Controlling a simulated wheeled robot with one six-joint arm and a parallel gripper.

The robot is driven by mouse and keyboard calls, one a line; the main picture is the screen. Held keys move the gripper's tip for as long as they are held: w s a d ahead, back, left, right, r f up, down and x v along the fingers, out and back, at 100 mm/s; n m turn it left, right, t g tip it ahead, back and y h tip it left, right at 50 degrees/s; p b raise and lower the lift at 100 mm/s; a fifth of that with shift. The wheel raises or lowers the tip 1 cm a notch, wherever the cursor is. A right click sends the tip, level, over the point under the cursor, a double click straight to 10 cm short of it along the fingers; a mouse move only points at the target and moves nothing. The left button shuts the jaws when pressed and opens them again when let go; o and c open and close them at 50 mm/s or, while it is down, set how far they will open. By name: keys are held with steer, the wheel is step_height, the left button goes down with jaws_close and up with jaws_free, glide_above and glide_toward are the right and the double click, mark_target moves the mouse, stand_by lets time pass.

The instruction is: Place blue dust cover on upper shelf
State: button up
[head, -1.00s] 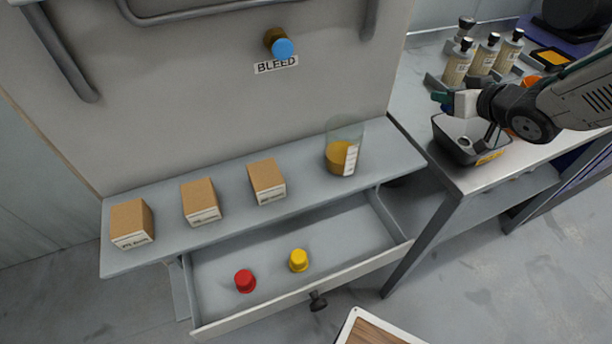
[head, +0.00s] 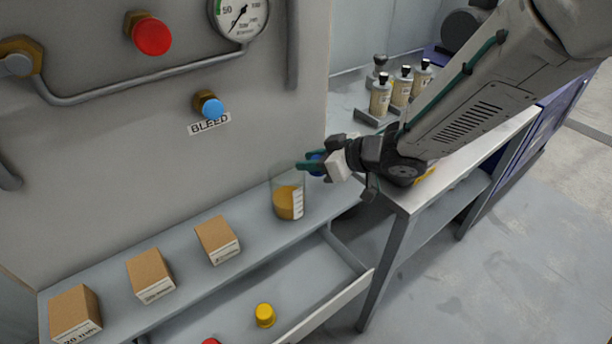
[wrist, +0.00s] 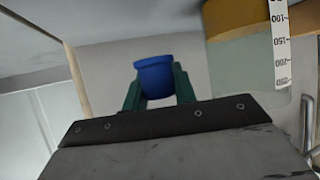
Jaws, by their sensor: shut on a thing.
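My gripper (head: 312,165) is shut on the blue dust cover (wrist: 155,78), which sits between the green fingertips in the wrist view. In the head view the cover (head: 317,164) shows as a small, partly hidden blue patch. My gripper is in the air by the right end of the grey shelf (head: 256,226), close to the glass beaker (head: 288,200). I cannot tell whether they touch. The shelf runs along the panel above an open drawer (head: 320,262).
Several cardboard boxes (head: 151,275) stand in a row on the shelf, with bare gaps between. A yellow cap (head: 265,315) and a red cap (head: 210,341) lie in the drawer. A blue-ended bleed valve (head: 212,109) juts from the panel. Bottles (head: 402,87) stand on the side bench.

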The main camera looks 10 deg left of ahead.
mark_target(312, 184)
steer(key=shift+f, duration=2.2)
steer(key=o, duration=0.9)
steer(key=shift+f, duration=0.1)
steer(key=shift+o, duration=0.2)
steer(key=v, duration=1.2)
